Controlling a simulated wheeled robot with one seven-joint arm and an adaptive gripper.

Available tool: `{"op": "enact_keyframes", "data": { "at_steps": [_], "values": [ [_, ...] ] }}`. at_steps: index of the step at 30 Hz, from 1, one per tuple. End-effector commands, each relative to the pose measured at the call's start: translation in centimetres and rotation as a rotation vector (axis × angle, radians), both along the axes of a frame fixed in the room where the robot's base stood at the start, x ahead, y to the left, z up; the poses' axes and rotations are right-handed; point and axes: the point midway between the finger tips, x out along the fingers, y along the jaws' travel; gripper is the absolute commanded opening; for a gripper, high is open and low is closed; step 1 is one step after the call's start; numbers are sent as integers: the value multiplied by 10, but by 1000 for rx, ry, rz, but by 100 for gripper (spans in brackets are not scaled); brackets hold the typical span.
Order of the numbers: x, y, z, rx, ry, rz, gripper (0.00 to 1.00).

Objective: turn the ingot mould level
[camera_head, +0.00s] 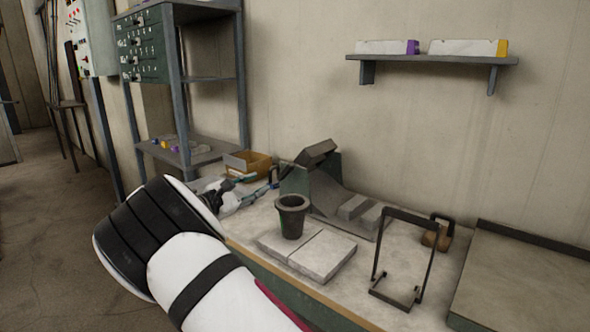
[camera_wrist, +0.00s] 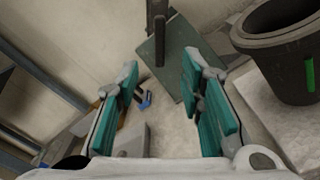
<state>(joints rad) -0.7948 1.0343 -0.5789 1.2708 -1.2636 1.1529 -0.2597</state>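What I take to be the ingot mould is a dark block (camera_head: 317,152) at the top of a green-sided stand (camera_head: 296,180), tilted above a grey sloping chute. In the wrist view, the green plate (camera_wrist: 185,62) of the stand shows ahead, with a dark upright bar (camera_wrist: 159,38) in front of it; the mould cavity is hidden. My gripper (camera_head: 254,184) is left of the stand in the head view. In the wrist view, its teal fingers (camera_wrist: 170,108) are wide apart with nothing between them. They are short of the bar and apart from it.
A dark pot (camera_head: 292,216) with a green mark stands on pale slabs (camera_head: 322,258), close to my gripper's right. Grey blocks (camera_head: 357,207) lie at the chute's foot. A wire frame (camera_head: 402,258) stands farther right. A cardboard box (camera_head: 247,163) sits behind my gripper.

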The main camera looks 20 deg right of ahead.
Motion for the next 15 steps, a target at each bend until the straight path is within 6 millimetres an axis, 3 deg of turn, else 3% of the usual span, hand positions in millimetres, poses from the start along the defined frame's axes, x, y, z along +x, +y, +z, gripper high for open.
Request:
{"op": "enact_keyframes", "data": {
  "at_steps": [5, 15],
  "values": [
    [8, -10, 0, -4, -2, -1, 35],
    [45, -62, -1, -1, -2, -2, 35]
  ]
}}
